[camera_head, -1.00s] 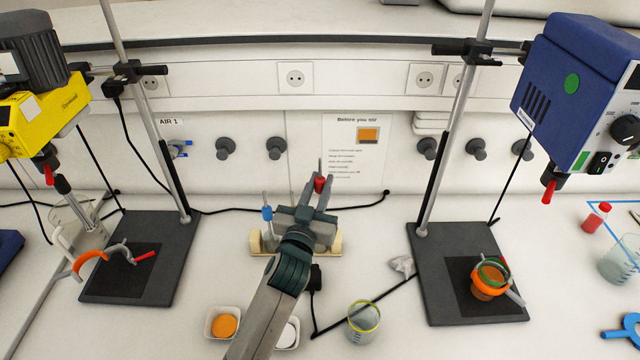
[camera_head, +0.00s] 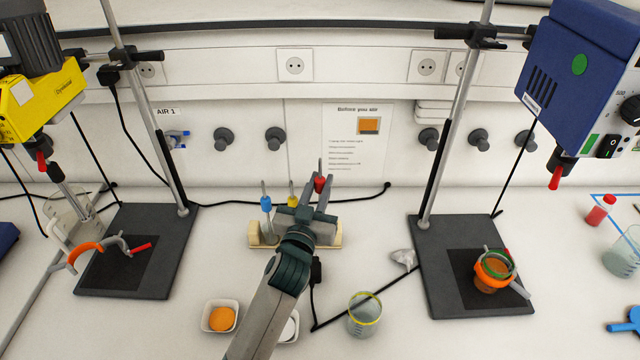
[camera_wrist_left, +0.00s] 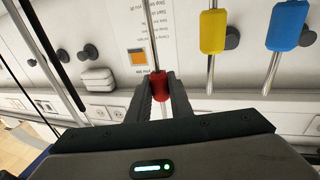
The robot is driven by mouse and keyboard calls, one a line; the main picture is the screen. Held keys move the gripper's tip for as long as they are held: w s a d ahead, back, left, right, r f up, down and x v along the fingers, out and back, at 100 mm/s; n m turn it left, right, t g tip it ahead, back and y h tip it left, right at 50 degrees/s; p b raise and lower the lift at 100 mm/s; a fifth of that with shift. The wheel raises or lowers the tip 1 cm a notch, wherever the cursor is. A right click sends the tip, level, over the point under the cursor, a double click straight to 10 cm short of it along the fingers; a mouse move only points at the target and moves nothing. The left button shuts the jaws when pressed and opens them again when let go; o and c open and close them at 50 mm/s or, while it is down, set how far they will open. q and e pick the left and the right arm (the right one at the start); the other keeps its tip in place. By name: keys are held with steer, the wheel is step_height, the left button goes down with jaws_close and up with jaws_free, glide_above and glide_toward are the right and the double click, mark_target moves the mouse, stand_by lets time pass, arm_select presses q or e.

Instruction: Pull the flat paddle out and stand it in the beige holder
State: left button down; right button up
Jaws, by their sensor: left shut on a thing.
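My left gripper (camera_head: 317,192) is shut on a tool with a red collar (camera_head: 320,183), above the right part of the beige holder (camera_head: 254,242). In the left wrist view the red collar (camera_wrist_left: 160,86) sits between the fingers, with a thin metal shaft above it. The tool's lower end is hidden, so I cannot tell its shape or whether it is clear of the holder. A blue-collared tool (camera_head: 266,204) and a yellow-collared tool (camera_head: 292,187) stand left of my gripper. My left arm hides part of the holder. My right gripper is not in view.
Stirrer stands with dark baseplates (camera_head: 433,295) flank the holder. A yellow-rimmed beaker (camera_head: 364,314) and a dish with an orange substance (camera_head: 222,317) stand in front. A black cable (camera_head: 345,320) crosses the bench. Bare bench lies left of the holder.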

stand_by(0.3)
arm_select(q)
steer(key=shift+f+b, duration=1.95)
steer(key=shift+f, duration=1.1)
stand_by(1.4)
steer(key=c, duration=1.5)
jaws_free()
steer(key=shift+s+a+f+b, duration=0.1)
steer(key=shift+s+b, duration=0.05)
steer(key=shift+s, duration=0.2)
steer(key=shift+s+a+f+b, duration=0.1)
steer(key=shift+s+b, duration=0.05)
steer(key=shift+s, duration=0.2)
steer(key=shift+b+v, duration=2.25)
steer(key=shift+v, duration=5.7)
